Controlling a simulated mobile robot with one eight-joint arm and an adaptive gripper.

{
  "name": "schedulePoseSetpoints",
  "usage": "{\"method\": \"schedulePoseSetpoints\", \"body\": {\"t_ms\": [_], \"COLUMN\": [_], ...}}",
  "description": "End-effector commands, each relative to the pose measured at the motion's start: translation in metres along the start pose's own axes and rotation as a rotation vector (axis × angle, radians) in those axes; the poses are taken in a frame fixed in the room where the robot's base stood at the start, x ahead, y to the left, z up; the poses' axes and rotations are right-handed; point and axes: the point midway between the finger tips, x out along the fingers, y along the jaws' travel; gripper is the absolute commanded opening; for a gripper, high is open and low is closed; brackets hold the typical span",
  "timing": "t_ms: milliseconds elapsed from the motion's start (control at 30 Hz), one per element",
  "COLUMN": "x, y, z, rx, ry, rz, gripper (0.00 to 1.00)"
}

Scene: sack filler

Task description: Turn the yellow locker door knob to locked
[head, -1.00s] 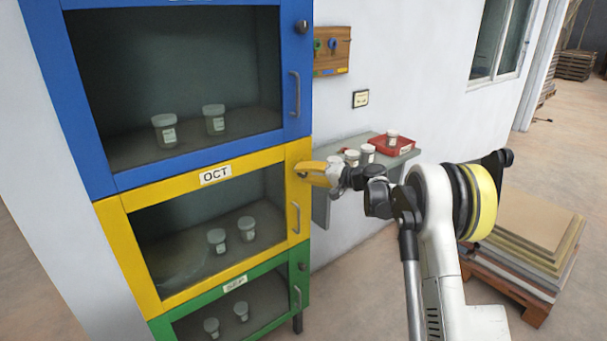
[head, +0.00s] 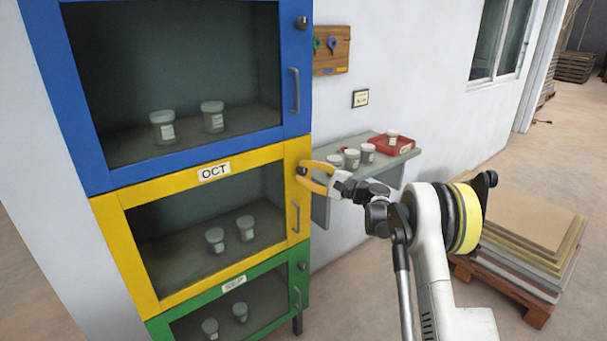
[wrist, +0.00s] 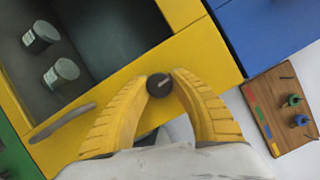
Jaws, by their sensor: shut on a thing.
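The yellow locker door (head: 207,178) is the middle one of three stacked doors and carries an OCT label; it looks closed. Its dark round knob (wrist: 159,85) sits at the door's upper right corner in the head view. A light line runs slantwise across the knob's face in the wrist view. My gripper (head: 304,170) is at that corner, and its yellow fingers hold the knob from both sides. In the head view the fingers partly hide the knob. The grey bar handle (head: 296,217) is below the knob.
A blue locker (head: 185,182) is above and a green locker (head: 158,330) below. A wooden key board (head: 332,48) hangs on the wall. Stacked boards (head: 520,220) stand at right.

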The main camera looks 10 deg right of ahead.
Motion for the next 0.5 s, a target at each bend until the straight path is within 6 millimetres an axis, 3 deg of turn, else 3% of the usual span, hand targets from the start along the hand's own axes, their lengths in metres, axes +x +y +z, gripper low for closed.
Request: {"method": "schedulePoseSetpoints", "body": {"t_ms": [500], "x": [0.0008], "y": [0.0009], "z": [0.0009], "rx": [0.123], "ry": [-0.007], "rz": [-0.047], "gripper": [0.00]}}
